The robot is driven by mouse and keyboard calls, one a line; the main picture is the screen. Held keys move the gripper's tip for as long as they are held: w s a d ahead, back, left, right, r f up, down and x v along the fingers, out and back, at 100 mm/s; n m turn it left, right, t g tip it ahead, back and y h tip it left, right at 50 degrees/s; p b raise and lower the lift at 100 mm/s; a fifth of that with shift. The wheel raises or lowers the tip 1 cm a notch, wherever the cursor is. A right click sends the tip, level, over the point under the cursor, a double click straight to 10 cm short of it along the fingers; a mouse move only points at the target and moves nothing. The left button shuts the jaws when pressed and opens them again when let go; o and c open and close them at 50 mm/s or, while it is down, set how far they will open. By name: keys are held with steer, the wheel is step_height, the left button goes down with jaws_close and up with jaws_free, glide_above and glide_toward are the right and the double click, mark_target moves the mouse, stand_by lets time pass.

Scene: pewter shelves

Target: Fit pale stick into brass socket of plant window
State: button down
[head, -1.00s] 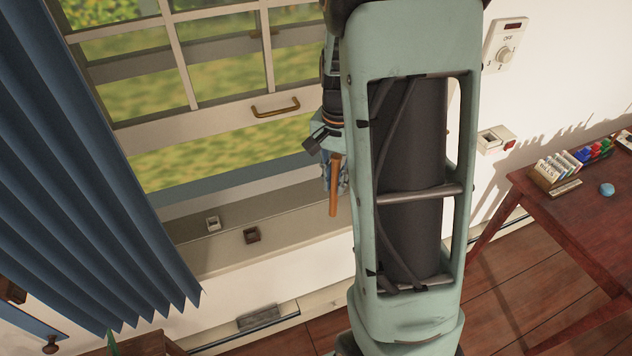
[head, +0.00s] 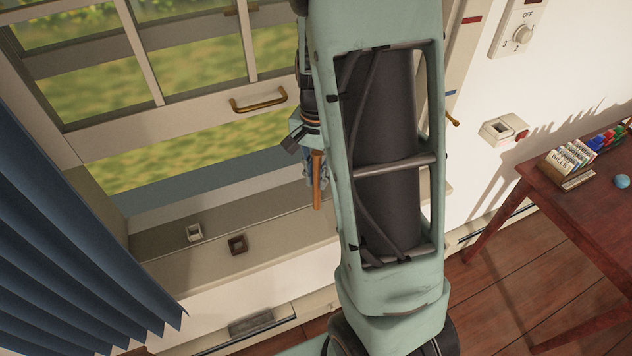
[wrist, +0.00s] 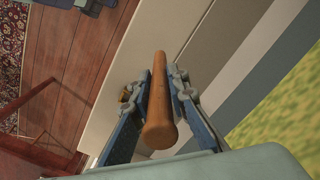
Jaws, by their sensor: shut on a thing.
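My gripper (wrist: 160,82) is shut on an orange-brown wooden stick (wrist: 158,110), its blue fingers on either side of it. The stick looks more orange than pale. In the head view the stick (head: 317,180) hangs upright from my gripper, right of and above two small square sockets on the window sill (head: 290,215). One socket is whitish (head: 194,232); the other is dark brown (head: 238,245). Both look open at the top and empty. I cannot tell which is brass. The stick is apart from both. My arm hides the sill's right part.
The sash window (head: 150,130) with a brass handle (head: 258,99) stands raised behind the sill. A blue curtain (head: 70,260) hangs at the left. A dark red table (head: 570,205) with coloured items is at the right. A brass lever (head: 453,119) sits beside my arm.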

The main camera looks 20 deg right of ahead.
mark_target(316, 185)
steer(key=shift+w+d+f+b, duration=0.15)
steer(key=shift+f+b, duration=0.45)
steer(key=shift+f, duration=0.3)
steer(key=shift+w+a+f+b, duration=0.1)
steer(key=shift+f+b, duration=0.5)
steer(key=shift+f, duration=0.3)
steer(key=shift+f, duration=0.2)
steer(key=c, duration=1.9)
jaws_free()
steer(key=shift+r, duration=0.1)
